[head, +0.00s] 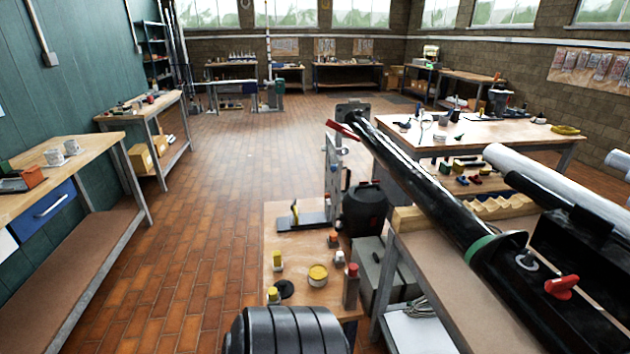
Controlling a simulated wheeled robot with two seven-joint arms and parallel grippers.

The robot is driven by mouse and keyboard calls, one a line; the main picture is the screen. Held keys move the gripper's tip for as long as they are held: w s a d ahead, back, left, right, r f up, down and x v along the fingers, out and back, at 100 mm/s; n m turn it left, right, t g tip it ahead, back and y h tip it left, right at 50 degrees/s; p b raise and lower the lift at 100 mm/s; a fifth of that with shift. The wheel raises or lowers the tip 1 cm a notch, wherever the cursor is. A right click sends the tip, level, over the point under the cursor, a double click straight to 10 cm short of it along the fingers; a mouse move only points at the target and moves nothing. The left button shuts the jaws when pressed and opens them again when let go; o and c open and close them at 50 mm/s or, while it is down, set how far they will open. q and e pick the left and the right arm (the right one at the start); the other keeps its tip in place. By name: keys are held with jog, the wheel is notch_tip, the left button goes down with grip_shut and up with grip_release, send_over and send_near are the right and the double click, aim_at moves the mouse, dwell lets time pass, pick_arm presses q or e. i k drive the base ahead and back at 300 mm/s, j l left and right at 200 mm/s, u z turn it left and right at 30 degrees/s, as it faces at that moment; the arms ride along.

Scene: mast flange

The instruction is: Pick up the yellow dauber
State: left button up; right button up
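Several small items with yellow parts stand on a low wooden bench (290,244) at the bottom centre of the head view. One small piece with a yellow top (277,258) stands near the bench's left edge. Another yellow-topped piece (273,294) stands nearer to me, beside a black disc (285,289). A round yellow tin (318,274) stands to the right of them. A thin upright piece with yellow on it (294,211) is on a dark tray (305,222) at the back. I cannot tell which is the dauber. Neither of my grippers is recognisable in view.
A red-topped block (351,286) and small orange-topped items (333,239) stand at the bench's right. A long black mast (425,180) slants across a worktable on the right. A black ribbed shape (285,332) blocks the bench's near end. The tiled floor on the left is clear.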

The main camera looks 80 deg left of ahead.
aim_at(278, 265)
jog(key=u, duration=2.8)
